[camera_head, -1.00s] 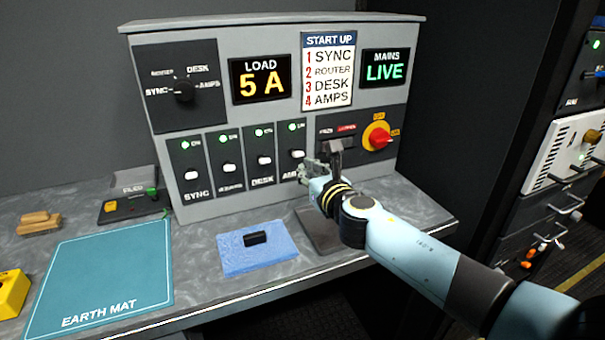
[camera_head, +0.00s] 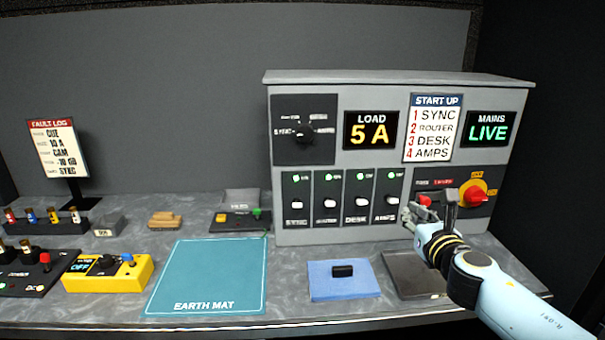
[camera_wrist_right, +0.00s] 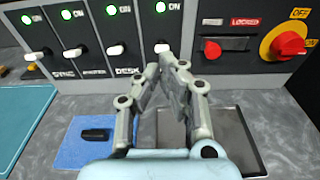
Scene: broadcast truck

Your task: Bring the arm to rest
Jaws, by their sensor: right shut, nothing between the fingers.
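My right gripper (camera_head: 422,212) is in front of the grey power panel (camera_head: 400,90), close to the AMPS switch (camera_head: 391,200). In the right wrist view its fingers (camera_wrist_right: 160,72) come together at the tips with nothing seen between them. The fingertips are near the AMPS switch lever; I cannot tell whether they touch it. My right arm (camera_head: 500,290) reaches in from the lower right. My left gripper does not show.
The panel reads LOAD 5 A and MAINS LIVE, with green lamps lit above the switches. A red rotary knob (camera_head: 474,196) is right of my gripper. A blue cloth (camera_head: 325,291) with a black piece (camera_head: 342,270), a dark tray (camera_head: 405,290) and an earth mat (camera_head: 205,275) lie on the bench.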

